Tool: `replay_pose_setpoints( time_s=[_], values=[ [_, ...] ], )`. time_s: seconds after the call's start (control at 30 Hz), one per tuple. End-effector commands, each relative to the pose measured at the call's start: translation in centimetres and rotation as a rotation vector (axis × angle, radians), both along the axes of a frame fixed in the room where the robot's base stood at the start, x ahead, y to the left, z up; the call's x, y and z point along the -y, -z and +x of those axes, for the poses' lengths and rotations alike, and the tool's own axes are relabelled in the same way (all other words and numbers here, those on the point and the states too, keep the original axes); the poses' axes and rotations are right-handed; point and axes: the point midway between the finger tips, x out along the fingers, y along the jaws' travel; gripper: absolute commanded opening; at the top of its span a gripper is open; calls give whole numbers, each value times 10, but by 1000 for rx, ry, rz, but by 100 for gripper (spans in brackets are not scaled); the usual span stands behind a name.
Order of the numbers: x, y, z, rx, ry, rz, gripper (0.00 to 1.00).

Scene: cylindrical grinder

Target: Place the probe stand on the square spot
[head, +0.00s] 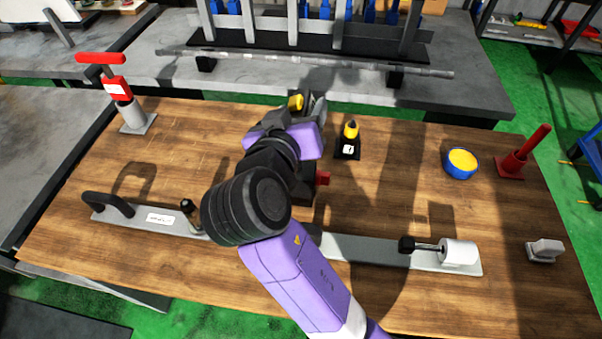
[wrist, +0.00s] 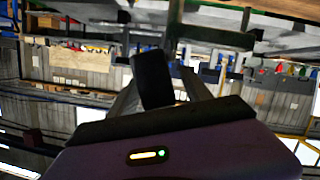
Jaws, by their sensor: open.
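I cannot tell for sure which thing is the probe stand. A black-and-yellow piece (head: 350,132) stands upright on a small black base with a white label, right of my gripper. A dark block with a red part (head: 322,178) is partly hidden behind my arm. No bare square spot shows clearly. My gripper (head: 308,103) is open above the far edge of the wooden table, left of the black-and-yellow piece and apart from it. A small yellow part (head: 296,102) shows beside its fingers. In the wrist view a dark block (wrist: 152,78) shows between the grey fingers, its contact unclear.
A long grey bar fixture (head: 365,248) with a handle and a white cylinder (head: 459,252) crosses the wooden table (head: 400,200). A red-and-grey tool (head: 120,95) stands left. A blue-and-yellow bowl (head: 461,163), red stand (head: 515,163) and grey block (head: 545,250) are right.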

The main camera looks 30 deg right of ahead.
Motion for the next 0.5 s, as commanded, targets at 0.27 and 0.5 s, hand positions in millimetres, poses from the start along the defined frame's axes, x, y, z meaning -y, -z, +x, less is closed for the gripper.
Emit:
replay_pose_setpoints(
  time_s=[0.27,0.5],
  values=[
    [0,0,0,0,0,0,12],
    [-1,0,0,1,-1,1,0]
  ],
)
